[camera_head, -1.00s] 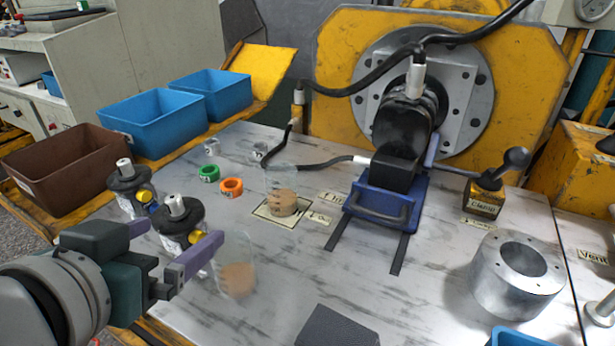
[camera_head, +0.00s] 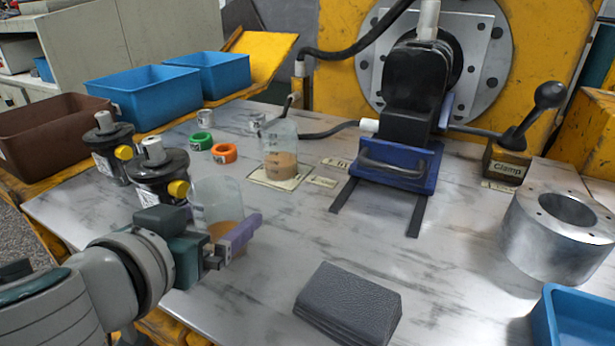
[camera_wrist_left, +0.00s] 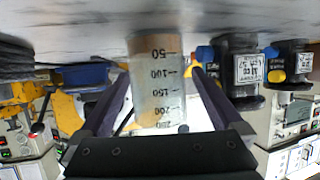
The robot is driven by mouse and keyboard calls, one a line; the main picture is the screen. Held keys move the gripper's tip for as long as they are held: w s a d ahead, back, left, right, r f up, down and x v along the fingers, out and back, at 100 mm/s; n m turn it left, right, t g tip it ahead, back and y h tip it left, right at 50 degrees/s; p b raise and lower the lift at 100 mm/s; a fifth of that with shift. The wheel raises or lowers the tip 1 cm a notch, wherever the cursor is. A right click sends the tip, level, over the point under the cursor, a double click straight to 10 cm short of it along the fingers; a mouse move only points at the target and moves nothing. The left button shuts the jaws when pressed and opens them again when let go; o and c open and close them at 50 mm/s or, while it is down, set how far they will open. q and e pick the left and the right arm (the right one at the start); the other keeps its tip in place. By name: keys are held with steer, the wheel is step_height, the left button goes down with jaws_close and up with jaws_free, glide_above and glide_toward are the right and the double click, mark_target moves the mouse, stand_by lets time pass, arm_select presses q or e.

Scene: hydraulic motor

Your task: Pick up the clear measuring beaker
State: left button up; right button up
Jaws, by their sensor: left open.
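A clear measuring beaker (camera_head: 216,200) with brown contents stands at the near left of the marbled table. My left gripper (camera_head: 222,226) is open, with its purple fingers at the beaker's sides. In the left wrist view, upside down, the graduated beaker (camera_wrist_left: 157,92) stands between the two fingers, with visible gaps at both sides. The far finger is mostly hidden in the head view. A second clear beaker (camera_head: 281,145) with brown contents stands farther back on a small labelled mat (camera_head: 258,180). My right gripper is out of view.
The middle table is clear.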

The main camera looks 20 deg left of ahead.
arm_select(q)
steer(key=x, duration=0.3)
steer(key=shift+w+f+b, duration=0.1)
steer(key=shift+w+b, duration=0.3)
steer(key=c, duration=1.3)
